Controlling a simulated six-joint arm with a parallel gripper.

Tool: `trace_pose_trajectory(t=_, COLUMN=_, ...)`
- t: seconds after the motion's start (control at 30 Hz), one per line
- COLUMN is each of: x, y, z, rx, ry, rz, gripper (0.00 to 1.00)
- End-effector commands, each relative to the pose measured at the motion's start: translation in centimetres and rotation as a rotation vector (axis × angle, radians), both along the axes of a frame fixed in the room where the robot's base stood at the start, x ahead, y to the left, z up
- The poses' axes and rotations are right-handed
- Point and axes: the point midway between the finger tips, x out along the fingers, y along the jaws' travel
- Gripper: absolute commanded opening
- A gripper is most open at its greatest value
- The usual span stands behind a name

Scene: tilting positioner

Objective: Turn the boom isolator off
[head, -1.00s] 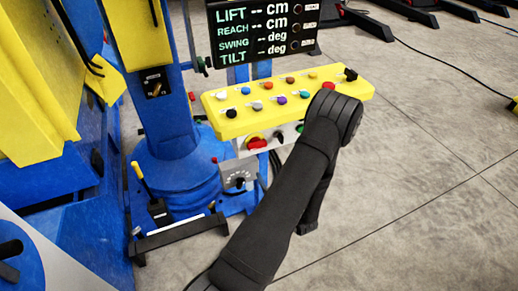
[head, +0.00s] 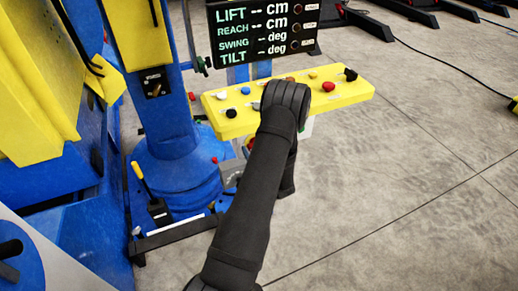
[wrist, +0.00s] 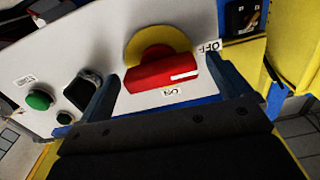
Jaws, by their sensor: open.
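A red rotary handle (wrist: 160,73) on a yellow round plate (wrist: 150,45) sits on a pale panel in the wrist view. I take it for the isolator; no name label is readable. An OFF label (wrist: 208,46) is at its upper right and an ON label (wrist: 170,92) below it. The handle lies nearly level, its white mark at the right end. My gripper (wrist: 164,70) is open, with one blue finger on each side of the handle; contact cannot be told. In the head view my arm mostly hides the switch, and the fingers do not show.
A green button (wrist: 39,100) and a black switch (wrist: 82,90) are left of the handle. A yellow console (head: 345,93) with several coloured knobs lies above, under a display (head: 262,35). A blue column (head: 167,110) stands left. Open floor (head: 400,190) is on the right.

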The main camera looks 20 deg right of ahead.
Motion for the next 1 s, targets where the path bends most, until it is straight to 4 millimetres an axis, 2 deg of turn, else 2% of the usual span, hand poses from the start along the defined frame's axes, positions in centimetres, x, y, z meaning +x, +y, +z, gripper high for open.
trace_pose_trajectory(t=0.13, x=-0.02, y=-0.01, z=-0.01, rx=0.000, ry=0.000, rz=0.000, gripper=0.93)
trace_pose_trajectory(t=0.3, x=-0.04, y=-0.01, z=-0.01, rx=0.000, ry=0.000, rz=0.000, gripper=0.59)
trace_pose_trajectory(t=0.37, x=-0.04, y=-0.01, z=-0.01, rx=0.000, ry=0.000, rz=0.000, gripper=0.51)
trace_pose_trajectory(t=0.63, x=-0.06, y=-0.01, z=-0.02, rx=-0.061, ry=0.000, rz=0.000, gripper=0.50)
trace_pose_trajectory(t=0.87, x=-0.06, y=-0.01, z=-0.02, rx=-0.066, ry=0.000, rz=0.000, gripper=0.50)
trace_pose_trajectory(t=0.9, x=-0.06, y=-0.01, z=-0.02, rx=-0.066, ry=0.000, rz=0.000, gripper=0.79)
trace_pose_trajectory(t=1.0, x=-0.06, y=-0.01, z=-0.02, rx=-0.066, ry=0.000, rz=0.000, gripper=0.95)
